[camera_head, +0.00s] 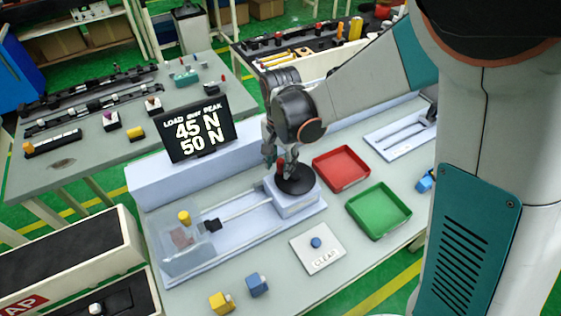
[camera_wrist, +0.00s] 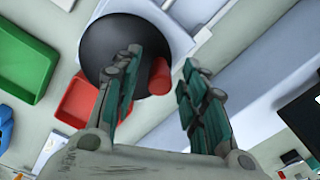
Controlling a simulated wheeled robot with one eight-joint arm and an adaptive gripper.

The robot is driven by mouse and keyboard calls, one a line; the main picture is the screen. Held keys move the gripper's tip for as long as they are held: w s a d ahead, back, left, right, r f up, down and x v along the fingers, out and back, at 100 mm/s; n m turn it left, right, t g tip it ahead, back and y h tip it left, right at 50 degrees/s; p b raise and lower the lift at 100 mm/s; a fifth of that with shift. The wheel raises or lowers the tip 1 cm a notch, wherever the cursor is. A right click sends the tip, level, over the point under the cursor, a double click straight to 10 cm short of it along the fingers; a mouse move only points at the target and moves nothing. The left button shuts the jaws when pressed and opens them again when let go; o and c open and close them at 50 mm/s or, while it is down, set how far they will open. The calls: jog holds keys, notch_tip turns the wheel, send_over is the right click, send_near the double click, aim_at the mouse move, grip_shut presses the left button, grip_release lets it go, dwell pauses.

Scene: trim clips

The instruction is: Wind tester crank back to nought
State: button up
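The tester crank is a black disc (camera_head: 299,183) with a red knob (camera_wrist: 159,78), on a pale block of the tester (camera_head: 292,205). In the wrist view the disc (camera_wrist: 105,42) lies beyond my fingers and the knob stands near its edge. My gripper (camera_wrist: 162,66) is open, with a fingertip on either side of the knob and visible gaps. In the head view my gripper (camera_head: 284,158) points down over the disc and partly hides the knob.
A red tray (camera_head: 341,168) and a green tray (camera_head: 379,210) lie right of the crank. A plate marked CLEAR (camera_head: 318,258) with a blue button is in front. A yellow clip (camera_head: 221,302) and a blue clip (camera_head: 258,286) lie near the front edge. A clear cover (camera_head: 183,243) stands at left.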

jog(key=shift+f, duration=0.3)
grip_shut()
